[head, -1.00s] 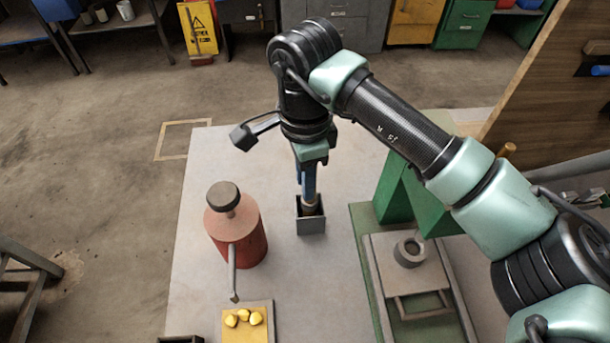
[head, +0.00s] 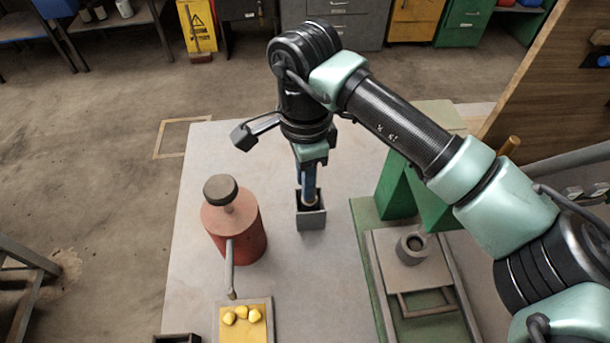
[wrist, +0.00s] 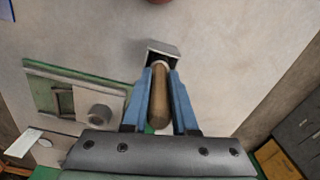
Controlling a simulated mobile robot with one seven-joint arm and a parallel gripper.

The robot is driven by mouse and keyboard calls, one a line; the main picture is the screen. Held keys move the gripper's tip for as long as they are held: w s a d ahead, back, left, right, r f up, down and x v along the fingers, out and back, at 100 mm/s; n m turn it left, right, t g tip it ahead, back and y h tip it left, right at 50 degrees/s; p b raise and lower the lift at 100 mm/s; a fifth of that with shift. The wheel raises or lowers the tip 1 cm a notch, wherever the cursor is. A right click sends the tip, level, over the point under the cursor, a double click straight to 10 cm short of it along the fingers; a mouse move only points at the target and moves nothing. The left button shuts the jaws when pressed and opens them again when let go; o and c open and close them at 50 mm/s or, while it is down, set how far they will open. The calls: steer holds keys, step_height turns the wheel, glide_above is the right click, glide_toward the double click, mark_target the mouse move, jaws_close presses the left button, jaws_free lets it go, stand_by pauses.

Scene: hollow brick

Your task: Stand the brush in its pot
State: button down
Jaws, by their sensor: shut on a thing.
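The pot is a small square grey metal holder (head: 311,218) standing on the table, also seen in the wrist view (wrist: 163,48). My gripper (head: 308,190) points down directly over it. In the wrist view my gripper (wrist: 160,80) has its blue fingers shut on the brush's brown wooden handle (wrist: 159,100). The brush runs from the fingers toward the pot's opening, and its lower end appears to be inside. The bristles are hidden, so I cannot tell whether the brush touches the bottom.
A red can with a dark knob and spout (head: 236,230) stands left of the pot. A tray with yellow lumps (head: 246,325) lies in front. A green press (head: 396,200) with a grey plate and ring (head: 412,248) stands right. Bare tabletop lies behind the can.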

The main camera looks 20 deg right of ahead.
steer(key=shift+f+b, duration=0.65)
steer(key=shift+f, duration=0.15)
steer(key=c, duration=0.6)
jaws_free()
step_height(320, 180, up, 13)
steer(key=shift+r, duration=0.1)
